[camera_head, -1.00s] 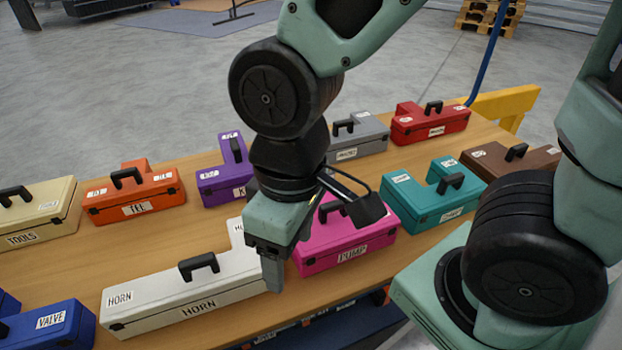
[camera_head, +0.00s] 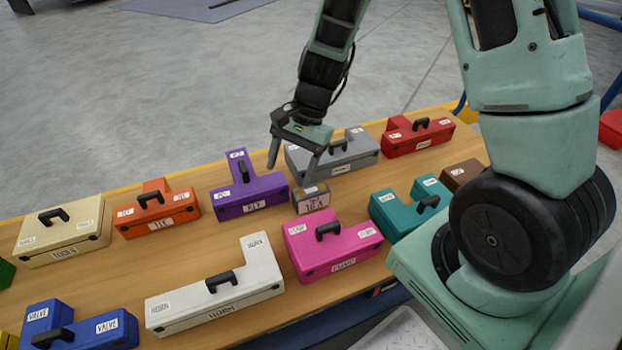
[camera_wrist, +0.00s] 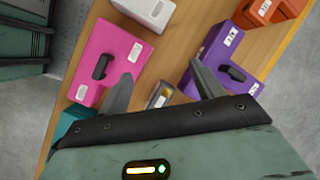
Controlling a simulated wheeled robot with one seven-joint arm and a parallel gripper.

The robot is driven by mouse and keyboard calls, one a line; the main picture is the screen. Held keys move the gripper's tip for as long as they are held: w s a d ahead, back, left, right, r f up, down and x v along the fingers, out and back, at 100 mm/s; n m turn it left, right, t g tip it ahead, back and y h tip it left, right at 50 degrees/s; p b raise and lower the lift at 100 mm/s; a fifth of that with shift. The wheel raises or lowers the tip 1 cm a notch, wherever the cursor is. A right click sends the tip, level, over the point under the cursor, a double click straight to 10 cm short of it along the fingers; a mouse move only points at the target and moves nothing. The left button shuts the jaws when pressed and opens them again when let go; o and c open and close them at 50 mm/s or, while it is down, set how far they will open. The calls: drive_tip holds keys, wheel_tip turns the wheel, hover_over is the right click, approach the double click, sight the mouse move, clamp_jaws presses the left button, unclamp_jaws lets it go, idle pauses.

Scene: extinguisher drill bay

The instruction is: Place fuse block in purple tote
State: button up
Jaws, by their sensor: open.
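A small fuse block (camera_head: 311,200), grey and tan with a pale label reading like "10 A", sits on the table between the purple and pink cases. It also shows in the wrist view (camera_wrist: 160,96), between my finger lines. The only purple container in view is a purple case (camera_head: 262,200) with a black handle and white labels, left of the fuse block; it shows in the wrist view too (camera_wrist: 222,72). My gripper (camera_head: 290,171) is open and empty, above and slightly left of the fuse block, its fingers apart from it.
Closed lettered cases crowd the table (camera_head: 160,262): pink (camera_head: 305,262), grey (camera_head: 358,155), teal (camera_head: 392,222), white (camera_head: 185,308), orange (camera_head: 165,224) and others. The grey case stands close behind the fuse block.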

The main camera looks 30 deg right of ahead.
sight(312, 190)
drive_tip(key=w+d+f+m+t+p, duration=0.1)
drive_tip(key=w+d+m+p, duration=0.2)
drive_tip(key=d, duration=0.4)
drive_tip(key=d+f+m+p, duration=0.1)
drive_tip(key=d+m+p, duration=0.1)
drive_tip(key=d+m, duration=0.45)
drive_tip(key=shift+n, duration=0.35)
drive_tip(key=b+x, duration=0.1)
drive_tip(key=x, duration=0.3)
drive_tip(key=b+x, duration=0.1)
drive_tip(key=x, duration=0.2)
drive_tip(key=b+x, duration=0.1)
drive_tip(key=x, duration=0.3)
drive_tip(key=shift+w+d+f, duration=0.1)
drive_tip(key=shift+w+f, duration=0.15)
drive_tip(key=shift+f, duration=0.2)
drive_tip(key=shift+t, duration=0.3)
drive_tip(key=shift+b+x, duration=1.1)
drive_tip(key=shift+x, duration=1.85)
drive_tip(key=shift+s, duration=0.1)
drive_tip(key=shift+f+b, duration=0.25)
drive_tip(key=shift+b, duration=0.1)
drive_tip(key=c, duration=1.3)
drive_tip(key=shift+r, duration=0.1)
